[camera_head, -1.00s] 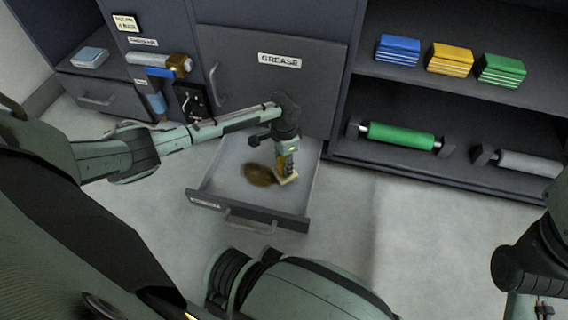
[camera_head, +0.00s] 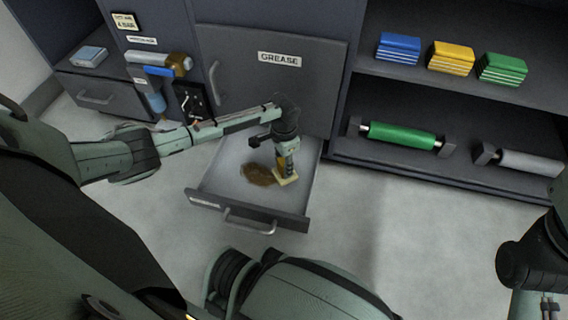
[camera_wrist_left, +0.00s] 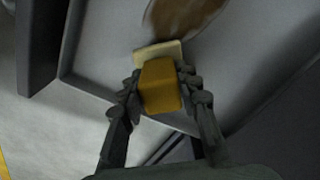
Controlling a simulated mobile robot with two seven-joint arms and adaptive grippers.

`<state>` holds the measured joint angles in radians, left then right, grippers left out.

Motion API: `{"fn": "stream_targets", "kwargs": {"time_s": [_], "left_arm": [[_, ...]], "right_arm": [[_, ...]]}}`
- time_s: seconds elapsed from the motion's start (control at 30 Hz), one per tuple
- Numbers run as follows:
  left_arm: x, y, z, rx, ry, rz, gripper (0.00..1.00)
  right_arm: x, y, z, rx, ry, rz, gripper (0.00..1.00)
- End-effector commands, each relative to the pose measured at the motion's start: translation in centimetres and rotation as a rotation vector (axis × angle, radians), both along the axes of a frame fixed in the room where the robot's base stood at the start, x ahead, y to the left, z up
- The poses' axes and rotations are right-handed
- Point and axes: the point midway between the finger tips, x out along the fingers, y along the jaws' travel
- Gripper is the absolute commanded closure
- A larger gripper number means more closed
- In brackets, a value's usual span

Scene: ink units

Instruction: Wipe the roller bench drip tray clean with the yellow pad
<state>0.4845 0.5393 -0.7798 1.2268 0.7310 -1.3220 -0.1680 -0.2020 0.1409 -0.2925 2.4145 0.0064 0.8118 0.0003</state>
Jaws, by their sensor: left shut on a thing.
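The drip tray (camera_head: 222,178) is a pulled-out grey drawer at the foot of the cabinet. A brown stain (camera_head: 260,175) lies on its floor, left of the pad; part of it shows at the top of the left wrist view (camera_wrist_left: 182,14). My left gripper (camera_head: 287,163) points down into the tray, shut on the yellow pad (camera_head: 286,180). In the left wrist view, the pad's yellow block (camera_wrist_left: 160,86) sits between both fingers, with a pale flat base beyond it, close to the stain. The pad appears to be at the tray floor; exact contact is unclear.
A closed panel labelled GREASE (camera_head: 280,60) stands directly behind the tray. At right, a shelf holds blue, yellow (camera_head: 451,57) and green blocks, above a green roller (camera_head: 402,136) and a grey roller (camera_head: 530,162). Open floor (camera_head: 420,230) lies right of the tray.

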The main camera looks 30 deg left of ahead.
Motion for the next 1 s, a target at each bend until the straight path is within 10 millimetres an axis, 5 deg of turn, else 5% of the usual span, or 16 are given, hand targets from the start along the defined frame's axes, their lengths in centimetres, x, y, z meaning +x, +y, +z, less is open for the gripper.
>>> {"fn": "stream_targets", "kwargs": {"time_s": [1.0], "left_arm": [[-0.2,0.5,-1.4,0.001,0.001,0.001,0.91]], "right_arm": [[0.0,0.0,-0.4,0.000,0.000,0.000,0.60]]}}
